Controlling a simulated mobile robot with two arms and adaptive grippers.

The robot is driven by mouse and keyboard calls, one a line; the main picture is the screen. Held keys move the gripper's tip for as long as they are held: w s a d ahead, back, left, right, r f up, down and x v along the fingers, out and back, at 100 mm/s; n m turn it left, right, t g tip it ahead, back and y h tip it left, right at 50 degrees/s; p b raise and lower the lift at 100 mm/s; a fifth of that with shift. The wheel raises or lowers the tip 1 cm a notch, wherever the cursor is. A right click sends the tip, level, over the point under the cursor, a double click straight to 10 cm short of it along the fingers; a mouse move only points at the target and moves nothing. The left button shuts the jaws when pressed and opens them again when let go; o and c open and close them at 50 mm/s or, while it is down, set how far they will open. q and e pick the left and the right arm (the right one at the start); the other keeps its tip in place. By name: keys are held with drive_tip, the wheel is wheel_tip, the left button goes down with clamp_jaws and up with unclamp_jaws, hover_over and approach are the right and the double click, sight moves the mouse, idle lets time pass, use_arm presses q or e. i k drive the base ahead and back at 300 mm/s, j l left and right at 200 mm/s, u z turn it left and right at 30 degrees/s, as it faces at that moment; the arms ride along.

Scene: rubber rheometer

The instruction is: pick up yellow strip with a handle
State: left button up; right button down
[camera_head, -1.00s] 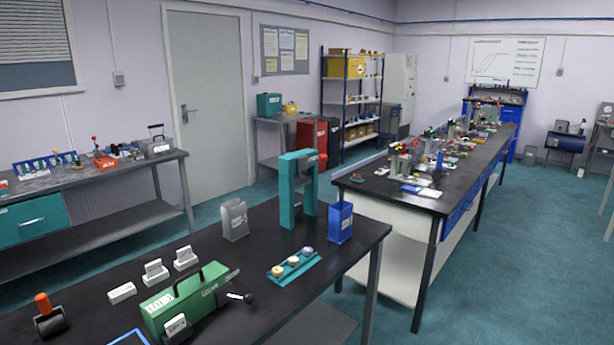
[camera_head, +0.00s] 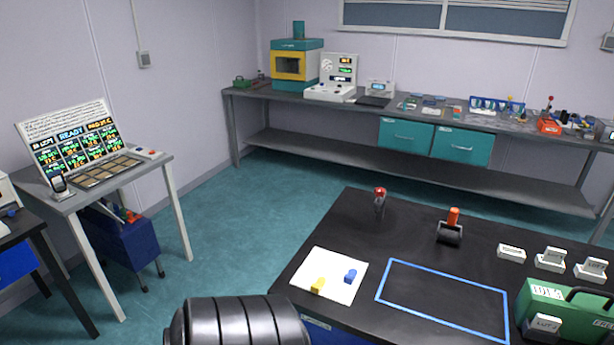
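A small yellow piece (camera_head: 318,286) lies on a white sheet (camera_head: 334,262) at the front left of the black-topped table. It may be the yellow strip; it is too small to make out a handle clearly. A small blue piece (camera_head: 350,275) lies to its right on the same sheet. Neither of my grippers shows in this view. A dark ribbed part at the bottom edge, left of the table, looks like one of my arm links.
A blue rectangular outline (camera_head: 445,298) marks the tabletop right of the sheet. Behind it stand an orange-handled roller (camera_head: 451,226) and a red-topped tool (camera_head: 380,197). A green case (camera_head: 560,308) and several white blocks occupy the right. Clear floor lies left of the table.

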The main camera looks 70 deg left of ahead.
sight(317, 288)
drive_tip(key=u, duration=2.15)
